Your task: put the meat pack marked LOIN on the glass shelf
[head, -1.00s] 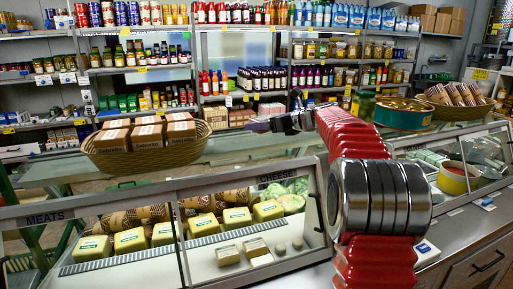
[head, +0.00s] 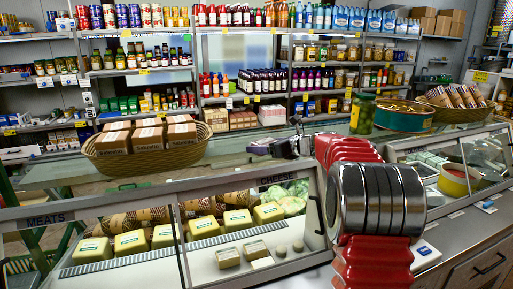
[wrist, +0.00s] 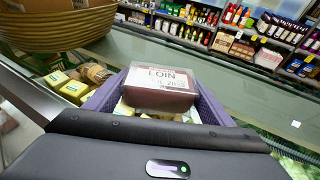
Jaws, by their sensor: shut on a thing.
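The meat pack marked LOIN (wrist: 158,88), a clear-topped pack with a white label and dark red meat, is between the purple fingers of my gripper (wrist: 160,98) in the wrist view. The gripper is shut on it, with the label facing up toward the camera. In the head view my gripper (head: 275,147) is above the counter, behind my red arm; the pack cannot be made out there. The glass shelf (head: 235,163) along the top of the display case runs beneath and left of my gripper. Whether pack and glass touch cannot be told.
A wicker basket of brown boxes (head: 148,160) stands on the glass to the left. A green jar (head: 362,113), a large round tin (head: 404,116) and another basket (head: 455,112) stand at the right. Cheeses lie inside the case below. The middle of the glass is clear.

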